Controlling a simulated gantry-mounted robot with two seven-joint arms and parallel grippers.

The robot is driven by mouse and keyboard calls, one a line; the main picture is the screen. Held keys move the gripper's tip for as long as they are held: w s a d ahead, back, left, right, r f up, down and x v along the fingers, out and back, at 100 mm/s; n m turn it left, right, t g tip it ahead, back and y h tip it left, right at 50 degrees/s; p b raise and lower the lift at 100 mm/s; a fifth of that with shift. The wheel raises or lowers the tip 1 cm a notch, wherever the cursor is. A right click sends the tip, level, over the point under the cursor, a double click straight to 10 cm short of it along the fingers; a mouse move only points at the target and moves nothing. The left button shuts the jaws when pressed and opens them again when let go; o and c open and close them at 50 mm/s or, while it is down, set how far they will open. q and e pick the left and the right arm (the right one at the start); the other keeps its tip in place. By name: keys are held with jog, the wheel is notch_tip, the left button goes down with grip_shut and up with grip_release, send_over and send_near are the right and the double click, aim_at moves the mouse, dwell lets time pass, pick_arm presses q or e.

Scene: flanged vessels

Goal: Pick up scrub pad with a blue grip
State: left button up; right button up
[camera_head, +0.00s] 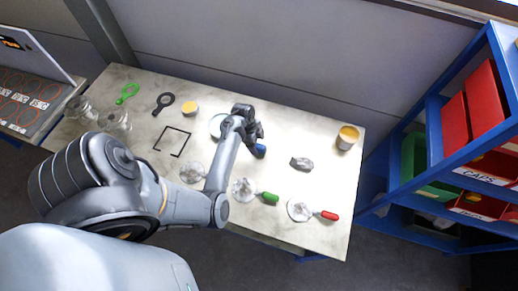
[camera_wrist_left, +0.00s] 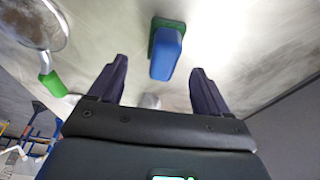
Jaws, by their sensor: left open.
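The scrub pad's blue grip (camera_wrist_left: 166,55) sits on a green pad (camera_wrist_left: 165,22) on the table, between and beyond my left gripper's fingers in the wrist view. In the head view, the blue grip (camera_head: 259,151) shows just below the left gripper (camera_head: 256,137), which partly hides the pad. My left gripper (camera_wrist_left: 160,70) is open and empty. Its two dark fingers stand on either side of the grip, with a gap on both sides. Whether the fingertips are level with the grip is unclear. My right gripper is not in view.
A green-handled tool (camera_head: 269,197) and a red-handled one (camera_head: 329,215) lie near the front edge. A grey lump (camera_head: 301,163) and a yellow jar (camera_head: 347,138) are to the right. Blue shelving (camera_head: 430,143) stands beyond the table.

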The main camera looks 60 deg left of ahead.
aim_at(259, 146)
pick_arm(q)
jog(key=shift+x, duration=2.5)
jog(key=shift+a, duration=0.15)
jog(key=shift+c, duration=0.4)
jog(key=c, duration=1.1)
jog(key=shift+o, duration=0.2)
